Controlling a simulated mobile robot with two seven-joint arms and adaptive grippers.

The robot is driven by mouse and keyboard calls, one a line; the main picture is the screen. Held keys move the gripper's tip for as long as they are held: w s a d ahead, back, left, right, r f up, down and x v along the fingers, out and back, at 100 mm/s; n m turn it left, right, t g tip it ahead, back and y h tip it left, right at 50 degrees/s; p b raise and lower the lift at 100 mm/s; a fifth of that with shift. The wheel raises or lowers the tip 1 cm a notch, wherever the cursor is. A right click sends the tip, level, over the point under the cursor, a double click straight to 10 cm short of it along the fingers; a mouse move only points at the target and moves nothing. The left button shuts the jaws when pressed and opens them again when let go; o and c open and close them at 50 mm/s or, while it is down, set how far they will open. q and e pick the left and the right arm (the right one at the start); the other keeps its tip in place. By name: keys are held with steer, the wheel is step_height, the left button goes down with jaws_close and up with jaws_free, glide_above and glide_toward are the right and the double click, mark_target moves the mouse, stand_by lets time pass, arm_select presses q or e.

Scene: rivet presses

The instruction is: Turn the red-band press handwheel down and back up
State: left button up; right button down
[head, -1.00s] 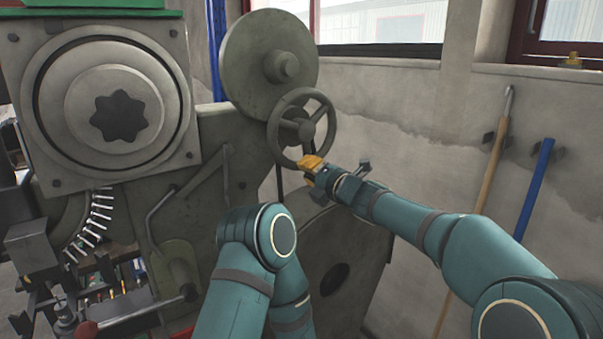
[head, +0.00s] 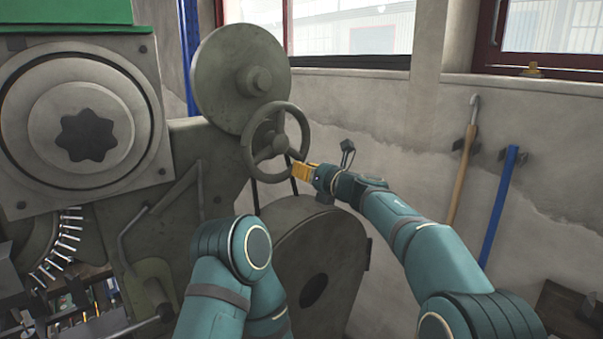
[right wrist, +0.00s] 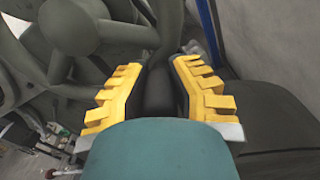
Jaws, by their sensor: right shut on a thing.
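The handwheel (head: 276,112) is a dark grey-green spoked wheel on the right side of the press (head: 195,150), in front of a large round disc. No red band shows on this press in the head view. My right gripper (head: 298,172) has yellow fingers at the wheel's lower right rim. In the right wrist view my right gripper (right wrist: 160,90) has its yellow fingers on both sides of the dark rim (right wrist: 160,92), shut on it. The wheel's hub and spokes (right wrist: 72,25) show at the upper left there. My left arm shows in the head view, but its gripper does not.
A large round disc (head: 240,60) stands behind the wheel, and a rounded dark housing (head: 315,265) lies below it.

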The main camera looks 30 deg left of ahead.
steer(key=shift+w+d+r+n, duration=0.1)
steer(key=shift+w+r+n, duration=0.1)
steer(key=shift+n, duration=0.1)
steer(key=c, duration=0.8)
jaws_free()
steer(key=shift+d, duration=0.1)
steer(key=v, duration=1.1)
steer(key=shift+s+d+f, duration=0.1)
steer(key=shift+s+d, duration=0.1)
steer(key=shift+d, duration=0.1)
